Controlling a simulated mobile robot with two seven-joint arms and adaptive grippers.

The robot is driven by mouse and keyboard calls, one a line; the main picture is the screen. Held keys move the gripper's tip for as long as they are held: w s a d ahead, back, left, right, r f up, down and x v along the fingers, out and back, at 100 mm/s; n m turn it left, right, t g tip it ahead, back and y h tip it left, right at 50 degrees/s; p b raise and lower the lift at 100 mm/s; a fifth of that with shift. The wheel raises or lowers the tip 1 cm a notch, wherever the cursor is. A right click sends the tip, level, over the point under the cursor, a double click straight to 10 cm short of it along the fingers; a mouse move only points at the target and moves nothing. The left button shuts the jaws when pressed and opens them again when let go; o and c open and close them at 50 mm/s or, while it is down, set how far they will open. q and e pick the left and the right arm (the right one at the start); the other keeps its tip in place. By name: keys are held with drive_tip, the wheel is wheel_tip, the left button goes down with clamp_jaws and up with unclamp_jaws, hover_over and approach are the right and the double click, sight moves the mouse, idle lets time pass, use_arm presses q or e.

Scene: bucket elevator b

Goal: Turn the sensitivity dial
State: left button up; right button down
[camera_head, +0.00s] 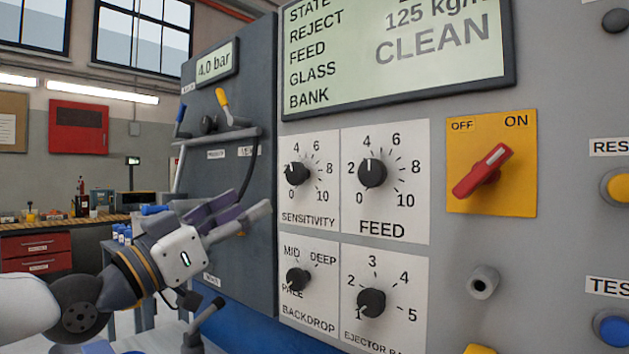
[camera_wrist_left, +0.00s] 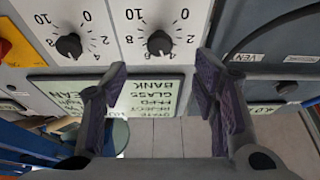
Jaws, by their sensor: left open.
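The sensitivity dial (camera_head: 297,172) is a black round knob on a white plate marked 0 to 10, on the grey panel. Its white mark points up and left, near the low-middle numbers. My left gripper (camera_head: 245,207) is open and empty, to the left of and below the dial, apart from it. In the left wrist view the panel appears upside down. The dial (camera_wrist_left: 160,42) shows there beyond the gap between the open purple-padded fingers (camera_wrist_left: 160,78). My right gripper is in neither view.
The feed dial (camera_head: 372,173) is close right of the sensitivity dial. The backdrop dial (camera_head: 298,279) and ejector dial (camera_head: 371,302) sit below. A red switch (camera_head: 483,171) on yellow is farther right. A dark cabinet (camera_head: 253,85) with a gauge stands left.

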sight(292, 177)
use_arm(q)
drive_tip(key=x, duration=1)
drive_tip(key=shift+r, duration=0.1)
drive_tip(key=shift+w+d+r, duration=0.35)
drive_tip(key=shift+w+d, duration=0.05)
drive_tip(key=shift+d, duration=0.05)
drive_tip(key=shift+c, duration=0.3)
drive_tip(key=shift+b, duration=0.3)
drive_tip(key=c, duration=1.1)
